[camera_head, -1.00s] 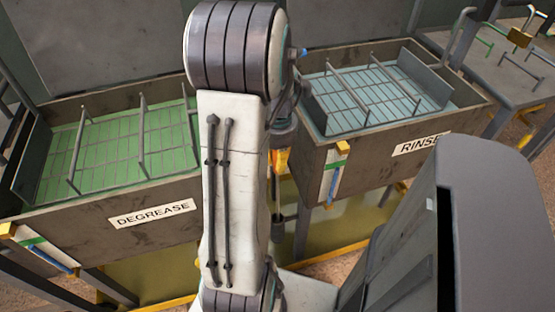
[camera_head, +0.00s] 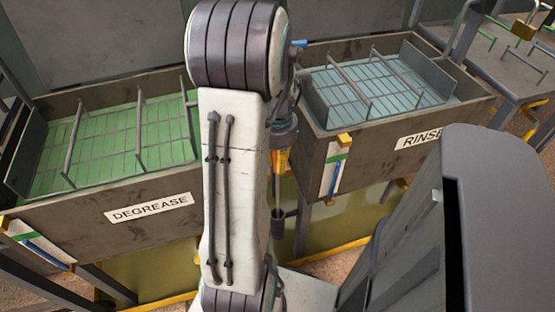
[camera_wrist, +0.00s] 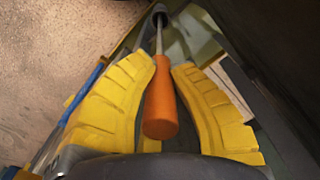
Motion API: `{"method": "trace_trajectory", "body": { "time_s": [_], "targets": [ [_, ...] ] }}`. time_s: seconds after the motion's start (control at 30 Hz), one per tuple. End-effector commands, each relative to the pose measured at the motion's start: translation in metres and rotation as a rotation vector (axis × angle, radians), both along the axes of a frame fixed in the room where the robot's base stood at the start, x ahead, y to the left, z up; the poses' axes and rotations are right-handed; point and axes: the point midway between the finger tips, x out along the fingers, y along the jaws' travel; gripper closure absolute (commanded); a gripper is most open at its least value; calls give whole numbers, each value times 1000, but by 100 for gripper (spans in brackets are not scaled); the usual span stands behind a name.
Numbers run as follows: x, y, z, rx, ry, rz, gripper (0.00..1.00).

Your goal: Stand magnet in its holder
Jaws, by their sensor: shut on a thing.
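The magnet shows in the wrist view as a tool with an orange handle (camera_wrist: 160,105), a thin metal rod and a dark rounded end. My gripper (camera_wrist: 163,68), with yellow ribbed fingers, is shut on the handle. In the head view the orange handle (camera_head: 282,160) is partly hidden behind my arm. Its rod hangs down, with a dark cup-like piece at the lower end, in front of the gap between the two tanks. I cannot tell whether that piece is the magnet's head or something else. I cannot identify the holder for certain.
The DEGREASE tank (camera_head: 90,212) stands left and the RINSE tank (camera_head: 365,140) right, both with racks of upright bars. A white bracket with a blue rod (camera_head: 335,175) is on the RINSE tank's front corner; a similar bracket (camera_head: 35,243) is at lower left. A grey table (camera_head: 515,65) stands far right.

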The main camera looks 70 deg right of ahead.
Motion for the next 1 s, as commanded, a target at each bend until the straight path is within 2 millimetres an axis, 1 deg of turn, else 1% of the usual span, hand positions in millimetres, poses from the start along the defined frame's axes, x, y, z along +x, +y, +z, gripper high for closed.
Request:
{"method": "trace_trajectory", "body": {
  "time_s": [0.17, 0.2, 0.43, 0.67, 0.77, 0.87, 1.0],
  "targets": [
    [0, 0, -6, -1, 0, 0, 100],
    [0, 0, -5, -1, 0, 0, 77],
    [0, 0, -4, 0, 0, 0, 57],
    [0, 0, -4, 1, 0, 0, 57],
    [0, 0, -1, -2, 0, 0, 57],
    [0, -1, 8, -5, -1, 0, 57],
    [0, -2, 28, -7, -1, 0, 57]
  ]
}}
